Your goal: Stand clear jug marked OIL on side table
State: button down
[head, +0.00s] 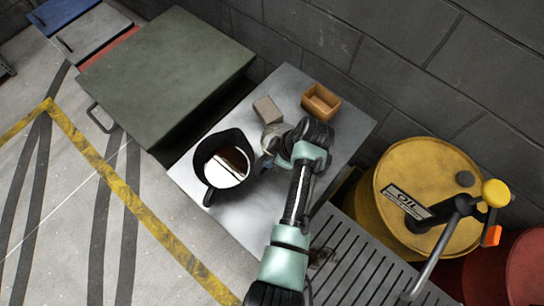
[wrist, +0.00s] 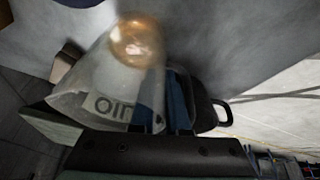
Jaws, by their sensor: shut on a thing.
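A clear jug (wrist: 92,82) with the dark word OIL on a pale label fills the middle of the wrist view, an amber glow at its far end. My gripper (wrist: 180,100) is shut on it. In the head view the jug (head: 271,133) shows only as a small pale piece beside my gripper (head: 270,147); my wrist hides the rest. It is over the grey metal side table (head: 225,232), which also fills the wrist view's background (wrist: 215,40). I cannot tell whether the jug's base touches the tabletop.
A black spouted pan (head: 199,165) stands left of the jug, close to it. A grey-brown block (head: 267,109) and an open tan box (head: 320,101) stand behind. The table's front left is bare. A yellow OIL drum (head: 440,185) with a pump stands right.

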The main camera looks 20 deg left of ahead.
jog(key=c, duration=1.4)
grip_release()
jog(key=shift+f, duration=0.15)
jog(key=o, duration=0.5)
